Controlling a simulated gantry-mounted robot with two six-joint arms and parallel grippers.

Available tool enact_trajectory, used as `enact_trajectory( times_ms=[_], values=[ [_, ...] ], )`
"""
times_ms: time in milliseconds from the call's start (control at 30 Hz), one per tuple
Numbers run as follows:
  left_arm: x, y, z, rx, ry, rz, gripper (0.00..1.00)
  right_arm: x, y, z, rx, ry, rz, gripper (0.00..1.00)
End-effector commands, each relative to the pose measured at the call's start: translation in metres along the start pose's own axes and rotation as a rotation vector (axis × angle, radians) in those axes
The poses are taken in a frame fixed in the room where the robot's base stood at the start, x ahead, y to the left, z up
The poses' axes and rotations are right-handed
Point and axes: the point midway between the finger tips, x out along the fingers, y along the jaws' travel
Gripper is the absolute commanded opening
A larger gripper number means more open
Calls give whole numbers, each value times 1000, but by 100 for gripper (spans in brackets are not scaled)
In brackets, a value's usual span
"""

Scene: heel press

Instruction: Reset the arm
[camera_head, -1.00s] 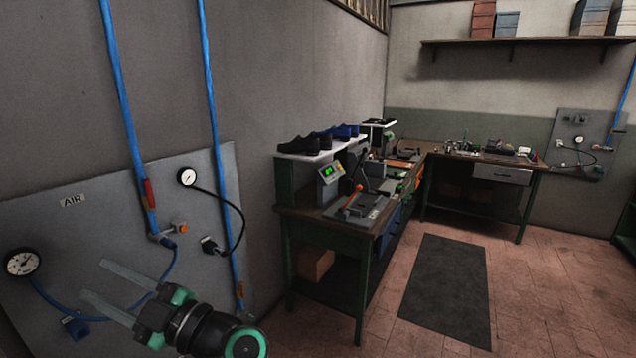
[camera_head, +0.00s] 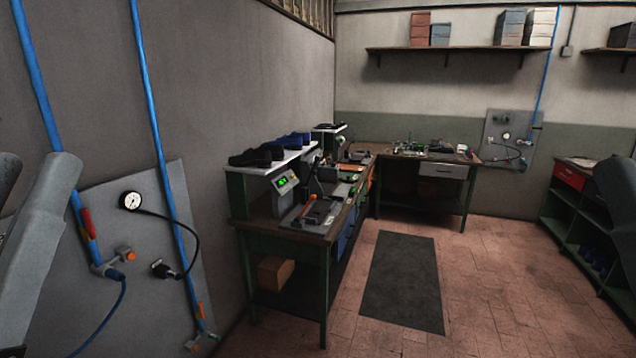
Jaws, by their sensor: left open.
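My left gripper (camera_head: 38,172) is at the left edge of the head view, very close to the camera and cut off by the frame. Grey finger-like parts show, one lighter and one darker, with a gap between them. It is open and I see nothing held in it. It stands in front of the grey air panel (camera_head: 150,250) on the left wall, apart from the bench. A dark part of my right arm (camera_head: 615,205) shows at the right edge. The right gripper itself does not show.
A green workbench (camera_head: 285,245) with a heel press, display and dark shoes stands ahead along the left wall. A second bench (camera_head: 440,170) is at the back. A dark mat (camera_head: 402,280) lies on open tiled floor. A green shelf unit (camera_head: 570,215) stands at right.

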Motion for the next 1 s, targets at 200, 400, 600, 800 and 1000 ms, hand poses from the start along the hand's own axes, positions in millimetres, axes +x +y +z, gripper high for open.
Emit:
enact_trajectory(
  times_ms=[200, 400, 600, 800, 1000],
  values=[
    [88, 0, -80, 1, -1, 1, 47, 88, 0, -80, 0, -2, 0, 50],
    [160, 0, -147, 1, -1, 2, 47, 160, 1, -147, 0, -2, 0, 50],
    [200, 0, -183, 1, -1, 2, 47, 200, 1, -183, 0, -2, 0, 50],
    [202, 0, -186, 1, -1, 2, 47, 202, 1, -185, 0, -3, 0, 50],
    [201, 0, -184, 1, 0, 2, 47, 201, 1, -183, 0, -3, 0, 50]
  ],
)
